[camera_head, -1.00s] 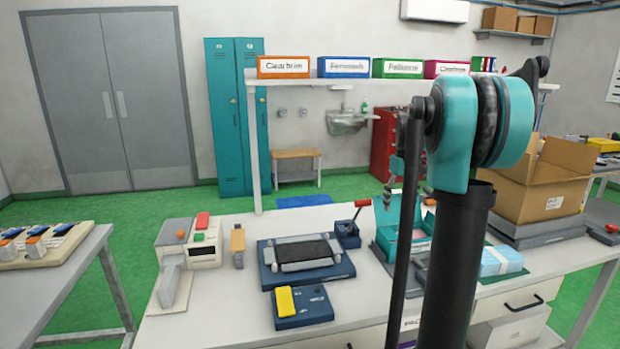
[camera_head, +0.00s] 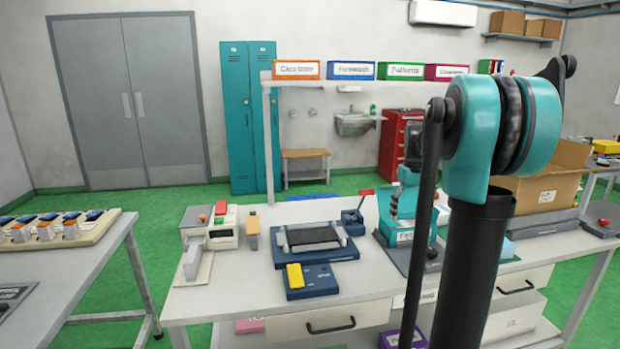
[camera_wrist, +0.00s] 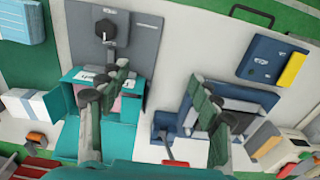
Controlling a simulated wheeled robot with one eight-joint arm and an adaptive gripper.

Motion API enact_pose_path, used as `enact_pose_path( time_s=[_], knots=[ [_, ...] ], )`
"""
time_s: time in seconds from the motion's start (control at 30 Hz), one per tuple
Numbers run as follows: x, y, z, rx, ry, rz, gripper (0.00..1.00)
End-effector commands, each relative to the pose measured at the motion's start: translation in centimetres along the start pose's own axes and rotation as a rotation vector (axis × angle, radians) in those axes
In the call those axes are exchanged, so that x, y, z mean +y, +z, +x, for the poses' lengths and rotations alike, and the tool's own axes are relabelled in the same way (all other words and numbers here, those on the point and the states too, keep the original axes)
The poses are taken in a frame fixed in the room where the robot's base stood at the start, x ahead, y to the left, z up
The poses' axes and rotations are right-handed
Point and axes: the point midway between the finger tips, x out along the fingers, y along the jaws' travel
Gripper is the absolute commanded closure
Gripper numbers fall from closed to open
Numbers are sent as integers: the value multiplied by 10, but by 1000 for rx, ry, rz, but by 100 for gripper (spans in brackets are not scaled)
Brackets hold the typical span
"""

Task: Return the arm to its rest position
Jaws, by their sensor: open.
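My gripper (camera_wrist: 158,70) is open, its two dark green fingers spread wide with nothing between them. In the wrist view it hangs over the workbench, one finger in front of an open teal box (camera_wrist: 68,127), the other in front of a blue fixture (camera_wrist: 245,95). In the head view my black column and teal joint stand right of the middle. The gripper is partly hidden behind my arm link there, above the teal box area, so its exact height above the bench cannot be told.
The workbench (camera_head: 245,292) carries a blue fixture with a red-handled lever (camera_head: 354,216), a blue block with a yellow part (camera_head: 310,282), a white-grey device (camera_head: 223,228) and a cardboard box (camera_head: 540,188). Another table (camera_head: 85,262) stands left. Green floor lies open between the tables.

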Motion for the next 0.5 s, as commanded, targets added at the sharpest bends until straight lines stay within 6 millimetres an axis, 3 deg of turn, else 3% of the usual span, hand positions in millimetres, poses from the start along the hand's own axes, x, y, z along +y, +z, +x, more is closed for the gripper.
enact_pose_path(
  time_s=[0.27, 0.5],
  knots=[
    [-28, 28, 25, 48, 18, 25, 36],
    [-68, 76, 65, 120, 36, 61, 36]
  ],
)
